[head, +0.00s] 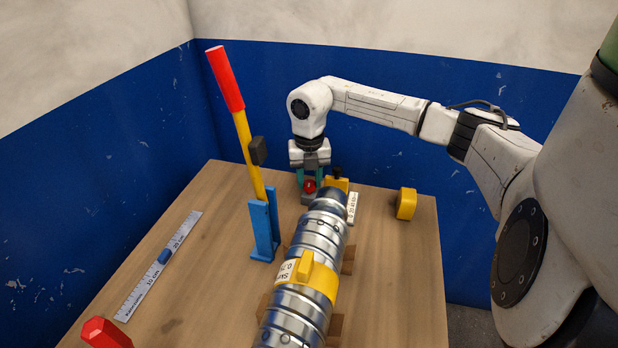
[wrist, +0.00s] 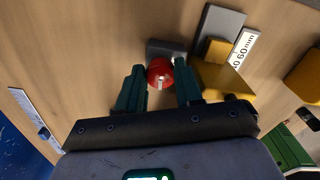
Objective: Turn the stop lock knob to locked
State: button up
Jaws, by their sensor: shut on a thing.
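A red round knob (head: 310,186) with a white mark on it sits on a small grey block (wrist: 165,47) at the far end of the duct. It also shows in the wrist view (wrist: 154,77), between my two teal fingers. My gripper (head: 311,180) points down from above and is shut on this knob, with one finger on each side. The white mark (wrist: 160,84) lies roughly along the picture's vertical in the wrist view. I see no lettering that tells the knob's setting.
The ribbed metal duct (head: 321,233) with a yellow clamp (head: 318,283) runs toward me. A yellow block (head: 337,184) with a label stands close beside my gripper. A tall red-handled lever (head: 243,135) rises at left. Another yellow piece (head: 406,203) lies right; a ruler (head: 150,280) lies left.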

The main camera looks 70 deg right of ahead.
jog(key=shift+r+m, duration=0.1)
jog(key=shift+m, duration=0.3)
jog(key=shift+d, duration=0.1)
jog(key=o, duration=1)
jog(key=shift+o, duration=0.2)
jog(key=shift+s+f, duration=0.1)
jog(key=shift+f, duration=0.1)
